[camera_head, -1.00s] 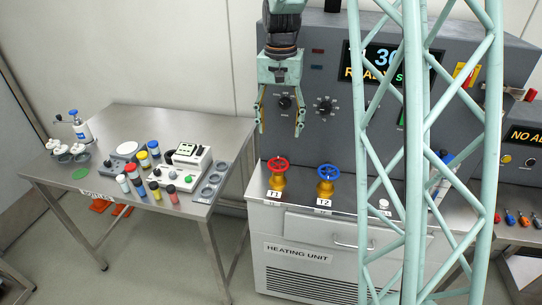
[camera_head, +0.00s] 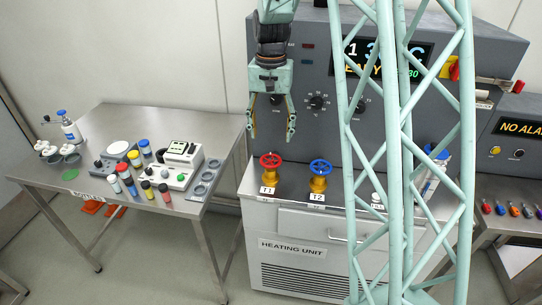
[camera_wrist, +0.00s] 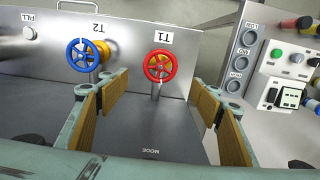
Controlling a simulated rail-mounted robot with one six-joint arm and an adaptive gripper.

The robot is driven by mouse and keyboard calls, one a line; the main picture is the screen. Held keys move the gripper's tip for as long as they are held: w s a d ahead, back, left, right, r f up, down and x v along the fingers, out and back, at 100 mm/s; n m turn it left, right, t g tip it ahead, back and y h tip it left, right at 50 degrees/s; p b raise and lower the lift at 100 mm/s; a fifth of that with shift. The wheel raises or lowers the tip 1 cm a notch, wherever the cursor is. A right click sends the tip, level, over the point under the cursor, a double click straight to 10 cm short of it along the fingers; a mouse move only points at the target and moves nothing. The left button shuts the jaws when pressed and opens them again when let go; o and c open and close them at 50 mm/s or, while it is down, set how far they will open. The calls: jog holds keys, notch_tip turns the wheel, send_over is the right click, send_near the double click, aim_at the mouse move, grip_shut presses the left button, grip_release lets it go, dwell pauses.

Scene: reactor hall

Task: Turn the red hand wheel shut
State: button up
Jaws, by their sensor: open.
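The red hand wheel (camera_head: 270,160) sits on a brass valve above the label T1 on the heating unit's ledge. It also shows in the wrist view (camera_wrist: 160,67), upside down relative to the head view, between my finger lines and beyond the tips. My gripper (camera_head: 271,136) hangs pointing down just above the red wheel, its two fingers apart and empty. In the wrist view my gripper (camera_wrist: 160,112) shows both fingers with tan pads spread wide. The fingers do not appear to touch the wheel.
A blue hand wheel (camera_head: 321,167) on valve T2 stands close to the right of the red one. The dark control panel (camera_head: 310,135) rises behind. My lattice column blocks part of the right side. A steel table (camera_head: 125,120) with vials and instruments stands at left.

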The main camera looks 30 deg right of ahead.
aim_at(271, 158)
notch_tip(271, 158, down, 10)
jog(key=shift+r+b, duration=0.1)
jog(key=shift+b, duration=0.35)
jog(key=shift+c, duration=0.2)
jog(key=c, duration=0.8)
